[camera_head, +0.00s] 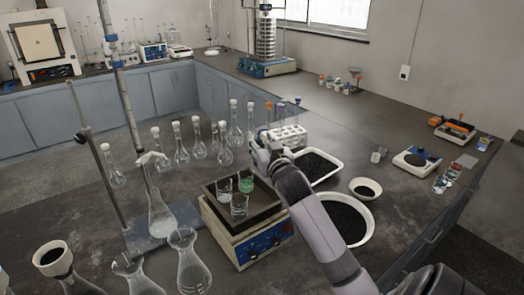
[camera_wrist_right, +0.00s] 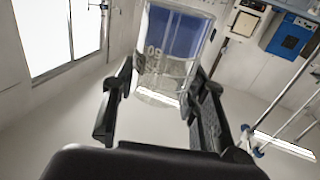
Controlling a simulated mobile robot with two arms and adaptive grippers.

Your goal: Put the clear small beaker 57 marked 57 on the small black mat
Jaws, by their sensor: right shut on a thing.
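My right gripper (camera_head: 264,142) is over the bench, behind the shaker in the head view. In the right wrist view my right gripper (camera_wrist_right: 160,112) is shut on a clear beaker (camera_wrist_right: 172,50). In the head view I cannot make out the held beaker at the gripper. My left gripper is not in view.
Near the arm are a white tray (camera_head: 338,172) and a large white bowl (camera_head: 369,225) of black grains. Flasks (camera_head: 182,155) stand left. A balance (camera_head: 414,172) and small beakers (camera_head: 440,183) are at right.

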